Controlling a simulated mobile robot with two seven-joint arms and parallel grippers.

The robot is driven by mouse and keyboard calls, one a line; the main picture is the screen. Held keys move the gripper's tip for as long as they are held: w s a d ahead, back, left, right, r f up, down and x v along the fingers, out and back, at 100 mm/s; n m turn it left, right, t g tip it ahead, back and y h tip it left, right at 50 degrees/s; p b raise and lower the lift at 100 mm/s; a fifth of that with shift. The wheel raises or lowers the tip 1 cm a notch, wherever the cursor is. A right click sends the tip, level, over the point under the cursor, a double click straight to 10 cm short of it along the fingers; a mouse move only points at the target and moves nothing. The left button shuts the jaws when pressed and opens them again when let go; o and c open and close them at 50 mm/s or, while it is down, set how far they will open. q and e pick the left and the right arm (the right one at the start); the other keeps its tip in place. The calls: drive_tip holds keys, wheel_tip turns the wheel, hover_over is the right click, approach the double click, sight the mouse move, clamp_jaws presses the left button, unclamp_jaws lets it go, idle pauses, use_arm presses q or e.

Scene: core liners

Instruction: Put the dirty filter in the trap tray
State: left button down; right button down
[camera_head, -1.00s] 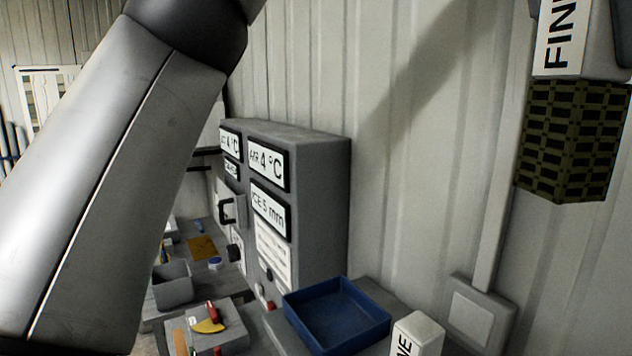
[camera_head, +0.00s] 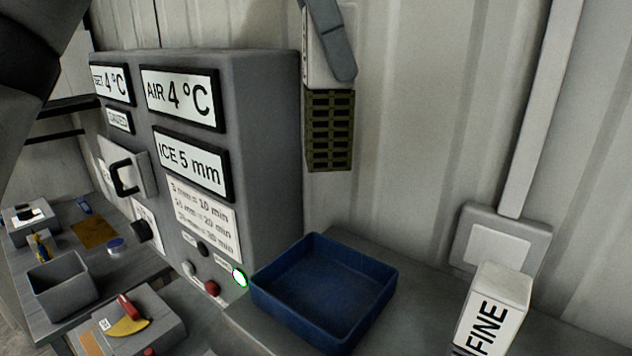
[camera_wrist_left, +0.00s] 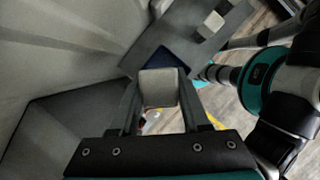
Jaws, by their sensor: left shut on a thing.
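The dirty filter is a white block with a dark olive mesh (camera_head: 330,132) below it. It hangs upright in the air in the head view, above and behind the blue trap tray (camera_head: 385,297). My left gripper (camera_head: 330,62) is shut on its white upper part; one grey finger shows in front of it. In the left wrist view the filter's pale top (camera_wrist_left: 158,88) sits between the two fingers, and part of the blue tray (camera_wrist_left: 174,56) shows beyond. The tray is empty inside, as far as I see. My right gripper is not in view.
A white block marked FINE (camera_head: 492,312) stands right of the tray. A grey control cabinet (camera_head: 270,150) with a lit green button stands left of it. A grey open bin (camera_head: 62,288) and a box with a red-and-yellow dial (camera_head: 128,318) are further left.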

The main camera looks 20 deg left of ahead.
use_arm(q)
wheel_tip(320, 180, down, 11)
drive_tip(key=shift+f+b, duration=0.15)
drive_tip(key=shift+b, duration=0.35)
wheel_tip(320, 180, down, 5)
drive_tip(key=shift+f, duration=0.2)
drive_tip(key=shift+c, duration=1.9)
unclamp_jaws()
